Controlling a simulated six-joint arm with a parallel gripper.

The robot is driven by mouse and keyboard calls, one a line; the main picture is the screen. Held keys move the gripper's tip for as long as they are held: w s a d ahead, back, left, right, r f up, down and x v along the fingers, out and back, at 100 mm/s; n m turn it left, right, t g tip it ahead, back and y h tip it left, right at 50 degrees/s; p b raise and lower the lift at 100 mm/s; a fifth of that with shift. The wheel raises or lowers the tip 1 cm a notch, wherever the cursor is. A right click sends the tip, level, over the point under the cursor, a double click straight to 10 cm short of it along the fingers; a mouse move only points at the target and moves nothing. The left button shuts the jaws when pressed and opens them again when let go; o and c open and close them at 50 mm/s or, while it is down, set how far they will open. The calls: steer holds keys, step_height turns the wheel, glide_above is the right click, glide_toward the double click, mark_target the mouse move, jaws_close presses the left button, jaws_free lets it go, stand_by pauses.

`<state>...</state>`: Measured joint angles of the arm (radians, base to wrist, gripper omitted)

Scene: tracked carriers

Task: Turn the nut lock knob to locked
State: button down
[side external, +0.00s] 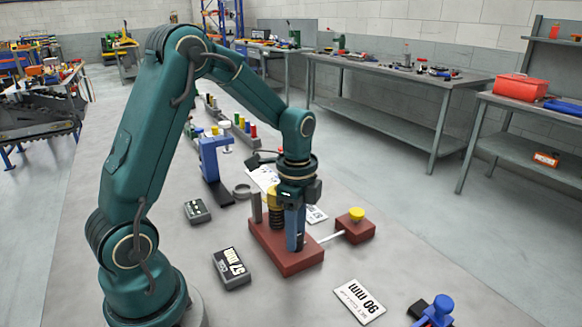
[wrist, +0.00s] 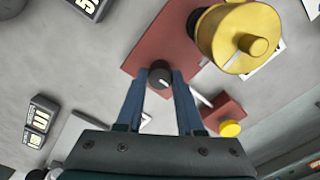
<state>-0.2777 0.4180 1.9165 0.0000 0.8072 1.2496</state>
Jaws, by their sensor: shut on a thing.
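A dark round knob (wrist: 159,75) with a small white mark sits on a red base plate (side external: 268,247), which also shows in the wrist view (wrist: 165,35). My gripper (wrist: 161,79) points down with its two blue fingers closed on the knob's sides. In the side view my gripper (side external: 295,246) reaches the plate's right part, and its fingers hide the knob. A yellow cap (side external: 273,196) over a dark coil (side external: 276,216) stands just left of the fingers; the cap is large in the wrist view (wrist: 232,45). No lock label is readable.
A grey post (side external: 256,207) stands on the plate. A rod joins the plate to a red block (side external: 352,232) with a yellow button (side external: 356,214).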

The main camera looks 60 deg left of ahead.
steer(key=shift+n, duration=0.3)
steer(key=n, duration=0.3)
steer(key=shift+n, duration=0.4)
steer(key=n, duration=0.4)
steer(key=shift+n, duration=0.3)
steer(key=n, duration=0.8)
steer(key=shift+n, duration=0.6)
steer(key=c, duration=0.5)
jaws_free()
